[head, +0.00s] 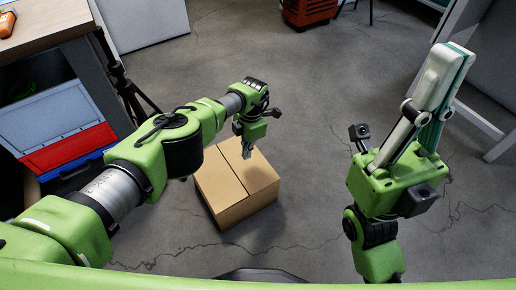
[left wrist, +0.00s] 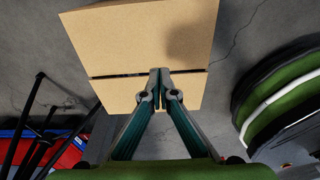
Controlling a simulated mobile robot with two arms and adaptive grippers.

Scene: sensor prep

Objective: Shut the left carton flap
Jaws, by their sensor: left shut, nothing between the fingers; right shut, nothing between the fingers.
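A brown cardboard carton (head: 250,205) stands on the floor, with two top flaps lying about flat and a thin dark seam between them. The left flap (head: 214,186) is left of the seam in the head view, and the right flap (head: 262,174) is right of it. My left gripper (head: 247,153) is shut and empty, pointing down over the carton top near the seam. In the left wrist view its fingertips (left wrist: 160,97) overlap the carton near the dark seam; I cannot tell whether they touch. My right gripper (head: 459,53) is shut and empty, pointing up, away from the carton.
A blue and red crate (head: 70,150) stands at the left below a wooden-topped bench (head: 45,22). A black tripod (head: 125,85) stands beside it. An orange-red box (head: 308,12) is at the back. Cracked concrete floor around the carton is mostly clear.

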